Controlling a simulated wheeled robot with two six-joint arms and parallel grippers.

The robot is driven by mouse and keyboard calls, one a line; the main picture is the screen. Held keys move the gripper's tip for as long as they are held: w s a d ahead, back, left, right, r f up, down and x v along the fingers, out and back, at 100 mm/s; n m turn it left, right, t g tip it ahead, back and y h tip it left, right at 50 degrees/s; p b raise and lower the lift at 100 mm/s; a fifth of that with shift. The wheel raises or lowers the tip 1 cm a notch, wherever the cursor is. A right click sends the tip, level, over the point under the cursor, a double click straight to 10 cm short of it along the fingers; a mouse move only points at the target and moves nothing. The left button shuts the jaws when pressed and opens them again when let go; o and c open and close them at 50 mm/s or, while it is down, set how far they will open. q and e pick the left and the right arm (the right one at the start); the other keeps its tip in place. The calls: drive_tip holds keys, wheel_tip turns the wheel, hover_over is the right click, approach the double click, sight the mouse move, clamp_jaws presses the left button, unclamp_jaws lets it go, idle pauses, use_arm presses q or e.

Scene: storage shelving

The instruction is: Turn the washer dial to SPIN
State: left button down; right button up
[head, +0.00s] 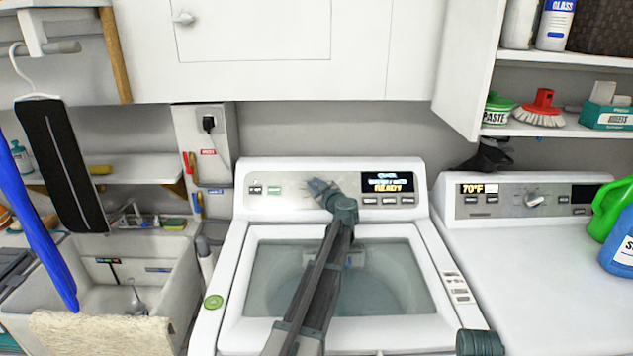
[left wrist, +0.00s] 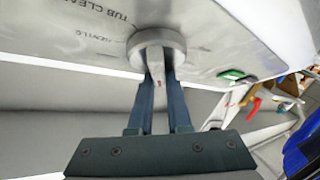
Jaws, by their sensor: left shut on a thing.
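The washer (head: 235,300) stands in the middle of the head view, with a control panel (head: 345,176) along its back. Its display (head: 387,182) reads READY. My left gripper (head: 322,190) reaches over the lid to the panel and hides most of the dial there. In the left wrist view the dial (left wrist: 172,43) is a round grey knob with a raised bar. My left gripper (left wrist: 157,80) is shut on that bar, one finger on each side. The lettering TUB CLEAN shows beside the dial; a SPIN mark is not readable.
A second machine (head: 530,260) stands at the right, with a green bottle (head: 606,212) and a blue bottle (head: 620,245) on top. A sink (head: 125,285) is at the left. White cabinets (head: 290,60) hang above the washer.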

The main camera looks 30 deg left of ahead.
use_arm(q)
drive_tip(key=n+g+p, duration=0.1)
drive_tip(key=n+g, duration=0.1)
drive_tip(key=n+g+p, duration=0.2)
drive_tip(key=n, duration=0.1)
drive_tip(key=shift+s+f+n, duration=0.1)
drive_tip(key=shift+s+n, duration=0.1)
drive_tip(key=shift+n, duration=0.1)
drive_tip(key=n+g+p, duration=0.2)
drive_tip(key=n, duration=0.1)
drive_tip(key=n+g+h+p, duration=0.1)
drive_tip(key=shift+s+f+n, duration=0.25)
drive_tip(key=shift+s+n, duration=0.05)
drive_tip(key=shift+n, duration=0.1)
drive_tip(key=n+g+h+p, duration=0.1)
drive_tip(key=n+h+p, duration=0.1)
drive_tip(key=n+p, duration=0.1)
drive_tip(key=shift+s+f+g, duration=0.2)
drive_tip(key=shift+f+g, duration=0.05)
drive_tip(key=shift+g, duration=0.15)
drive_tip(key=shift+s+d+f+n+g+h+p, duration=0.15)
drive_tip(key=shift+f+n+g+h+p, duration=0.1)
drive_tip(key=shift+n+h+p, duration=0.5)
drive_tip(key=shift+d+f+n+g+h+p, duration=0.2)
drive_tip(key=shift+n+h+p, duration=0.35)
drive_tip(key=shift+n, duration=0.4)
